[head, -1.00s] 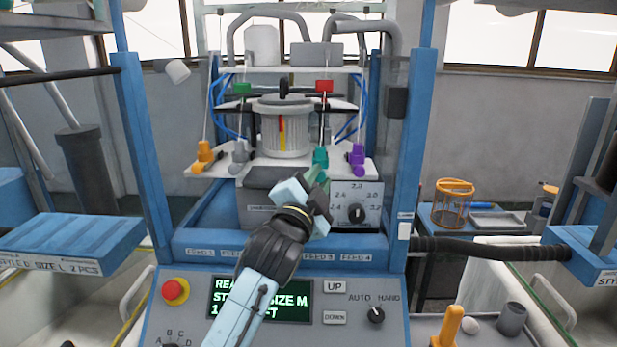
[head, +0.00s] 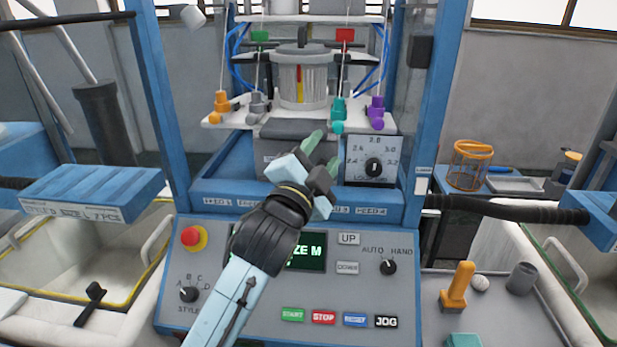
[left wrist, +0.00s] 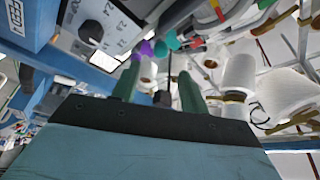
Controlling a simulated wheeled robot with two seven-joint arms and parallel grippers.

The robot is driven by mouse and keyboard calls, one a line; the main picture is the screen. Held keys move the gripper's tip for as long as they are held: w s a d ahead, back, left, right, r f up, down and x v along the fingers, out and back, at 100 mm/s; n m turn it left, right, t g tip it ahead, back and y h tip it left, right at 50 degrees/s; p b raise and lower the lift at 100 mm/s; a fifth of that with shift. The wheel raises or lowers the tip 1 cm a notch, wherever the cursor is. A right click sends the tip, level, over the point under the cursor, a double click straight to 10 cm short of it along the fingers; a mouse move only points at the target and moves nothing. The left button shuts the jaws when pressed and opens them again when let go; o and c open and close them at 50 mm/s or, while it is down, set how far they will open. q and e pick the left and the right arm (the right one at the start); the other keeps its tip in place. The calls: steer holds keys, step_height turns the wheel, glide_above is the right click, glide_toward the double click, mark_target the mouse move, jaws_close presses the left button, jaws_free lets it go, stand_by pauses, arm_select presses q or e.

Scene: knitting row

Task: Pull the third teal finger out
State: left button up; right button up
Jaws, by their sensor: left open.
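The third finger in the row, the teal one (head: 338,111), stands on the white shelf of the knitting machine, between a grey finger (head: 258,105) and a purple finger (head: 376,110). My left gripper (head: 325,154) is open and empty, with green fingertips pointing up toward the machine. In the head view it is below the teal finger and apart from it. My right gripper is not in view.
An orange finger (head: 221,106) is at the row's left end. A dial plate (head: 372,160) stands close right of my gripper. The control panel (head: 215,290) with its buttons lies below my arm. An orange peg (head: 457,285) and a dark cup (head: 520,278) stand at the right.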

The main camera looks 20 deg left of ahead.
arm_select(q)
steer(key=v, duration=0.6)
steer(key=shift+s, duration=0.2)
steer(key=shift+f, duration=0.1)
